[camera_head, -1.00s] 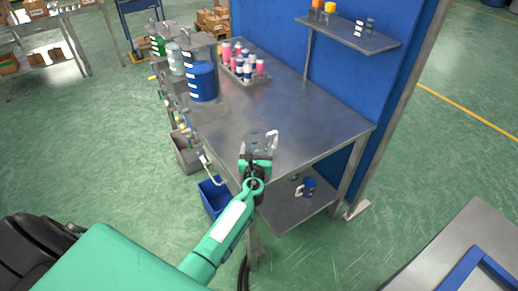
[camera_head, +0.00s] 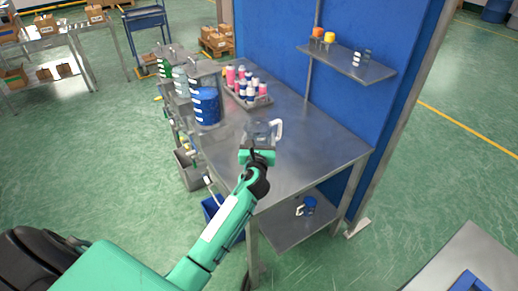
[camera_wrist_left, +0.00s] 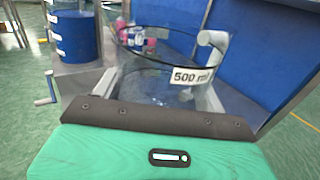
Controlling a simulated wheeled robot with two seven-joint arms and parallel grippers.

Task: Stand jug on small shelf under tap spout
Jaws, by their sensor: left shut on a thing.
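My left gripper (camera_head: 258,152) is shut on a clear jug (camera_head: 263,132) and holds it near the front edge of the steel table. The jug looks roughly upright, with its pale handle to the right. In the left wrist view the jug (camera_wrist_left: 160,88) sits between the fingers and has a "500 ml" label. A tap lever (camera_wrist_left: 45,88) shows at the left of the wrist view. The spouts and small shelf cannot be made out clearly. My right gripper is out of view.
The steel table (camera_head: 320,148) is clear right of the jug. A tray of pink and blue bottles (camera_head: 264,102) stands behind. A blue bin (camera_head: 212,208) is below the left side. A wall shelf (camera_head: 345,66) holds small items.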

